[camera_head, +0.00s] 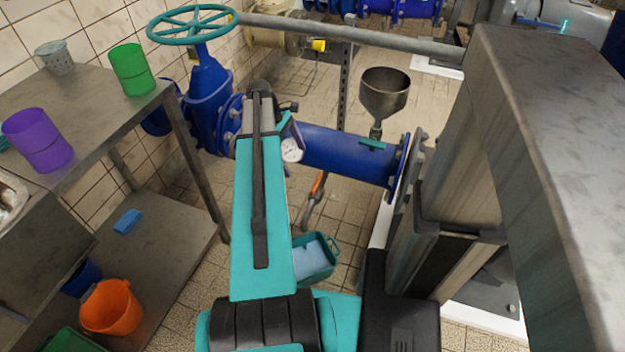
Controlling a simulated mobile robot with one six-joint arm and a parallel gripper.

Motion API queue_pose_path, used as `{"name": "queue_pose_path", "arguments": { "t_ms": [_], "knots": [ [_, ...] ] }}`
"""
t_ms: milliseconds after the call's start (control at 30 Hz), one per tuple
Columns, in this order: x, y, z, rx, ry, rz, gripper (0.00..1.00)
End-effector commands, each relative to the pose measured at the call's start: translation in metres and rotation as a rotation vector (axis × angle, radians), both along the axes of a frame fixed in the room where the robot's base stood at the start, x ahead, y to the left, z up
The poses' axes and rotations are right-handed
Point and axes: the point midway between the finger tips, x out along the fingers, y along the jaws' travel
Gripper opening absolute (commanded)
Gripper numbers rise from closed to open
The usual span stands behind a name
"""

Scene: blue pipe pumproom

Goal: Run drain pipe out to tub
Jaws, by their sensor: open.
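A teal tub (331,270) stands on the tiled floor below the blue pipe, partly hidden by my arm. Something pale blue shows inside it; I cannot tell if it is water or a cloth. A short, bent grey pipe (307,212) with an orange part (318,184) shows under the blue pipe, behind the tub. It looks like the drain pipe, and its lower end appears apart from the tub. My teal arm reaches forward over the floor towards the blue valve. My gripper is hidden behind the arm, so I cannot see whether it holds anything.
A blue pipe (345,155) with a gauge (291,150) and a handwheel valve (193,24) crosses ahead. A metal funnel (385,92) stands above it. A steel table (95,105) holds cups at left; an orange bucket (110,308) is below. Large metal casing (560,120) blocks the right.

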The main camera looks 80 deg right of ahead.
Motion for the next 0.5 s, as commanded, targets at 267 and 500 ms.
{"name": "queue_pose_path", "arguments": {
  "t_ms": [267,500],
  "knots": [
    [-0.030,-0.014,0.019,0.002,0.007,-0.017,0.97],
    [-0.035,-0.016,0.019,0.002,0.007,-0.025,0.97]
  ]
}}
